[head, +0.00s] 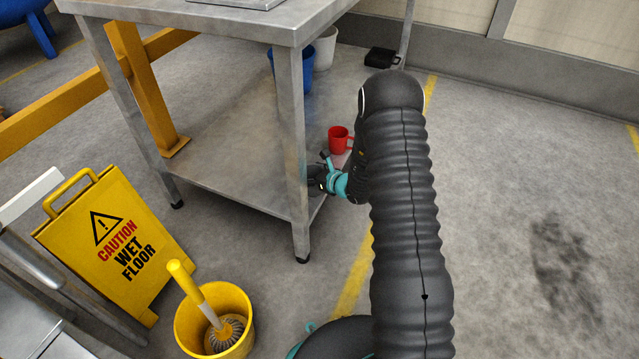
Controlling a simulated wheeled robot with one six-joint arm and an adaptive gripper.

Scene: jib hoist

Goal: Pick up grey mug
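My gripper (318,180) is at the lower shelf (230,160) of the metal table, by its front right leg. Its dark fingers are small and partly hidden behind that leg, so I cannot tell whether they are open or shut. I cannot make out a grey mug. One at the fingertips would be hard to tell from the dark fingers and grey leg. A red mug (339,140) stands upright on the shelf, just behind my gripper and apart from it.
The table leg (292,150) stands close to my gripper, with the tabletop (230,18) above. Blue (298,72) and white (325,48) containers are further back. A yellow wet-floor sign (115,240) and yellow bucket (215,320) with a brush stand at left. Floor at right is clear.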

